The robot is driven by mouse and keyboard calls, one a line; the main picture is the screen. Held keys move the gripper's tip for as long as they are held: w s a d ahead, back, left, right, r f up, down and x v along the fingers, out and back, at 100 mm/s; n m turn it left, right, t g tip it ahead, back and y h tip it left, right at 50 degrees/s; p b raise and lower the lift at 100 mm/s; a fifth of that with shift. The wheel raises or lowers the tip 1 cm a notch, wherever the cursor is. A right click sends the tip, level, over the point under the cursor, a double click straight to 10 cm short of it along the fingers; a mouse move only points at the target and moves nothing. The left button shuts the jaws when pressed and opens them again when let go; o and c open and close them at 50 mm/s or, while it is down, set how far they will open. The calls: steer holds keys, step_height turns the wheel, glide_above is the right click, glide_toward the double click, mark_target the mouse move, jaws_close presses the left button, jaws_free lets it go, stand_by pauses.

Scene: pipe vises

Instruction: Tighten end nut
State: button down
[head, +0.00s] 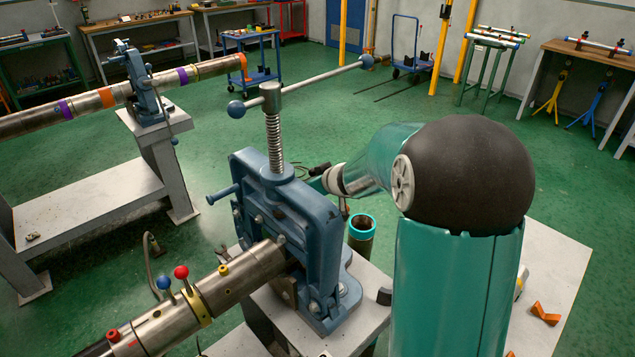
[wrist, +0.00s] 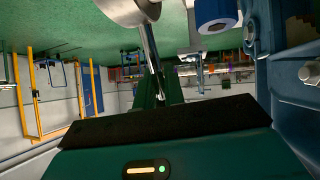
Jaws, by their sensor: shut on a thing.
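The blue pipe vise (head: 300,215) clamps a steel pipe (head: 225,285) on a grey bench. My gripper (head: 318,172) is behind the vise's far side, partly hidden by it. In the wrist view my gripper (wrist: 157,90) is shut on a slim metal rod-like piece (wrist: 150,48). This piece runs up to a rounded metal part (wrist: 132,11); I cannot tell if they are joined. A blue round part (wrist: 215,14) with a pale open end is to its right. I cannot clearly make out the end nut.
The vise frame (wrist: 295,75) is close on the right in the wrist view. The vise handle (head: 310,80) sticks out above. A teal-rimmed tube (head: 362,226) stands beside the vise. A second vise (head: 147,90) holds another pipe at the back left. Open floor lies behind.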

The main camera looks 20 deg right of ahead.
steer(key=shift+w+a+f, duration=0.1)
steer(key=shift+w, duration=0.05)
steer(key=c, duration=1.7)
jaws_free()
steer(key=shift+f, duration=0.1)
steer(key=shift+c, duration=0.2)
steer(key=shift+o, duration=0.7)
steer(key=shift+w+f, duration=0.1)
steer(key=shift+w, duration=0.1)
steer(key=v, duration=1.4)
steer(key=shift+s, duration=0.2)
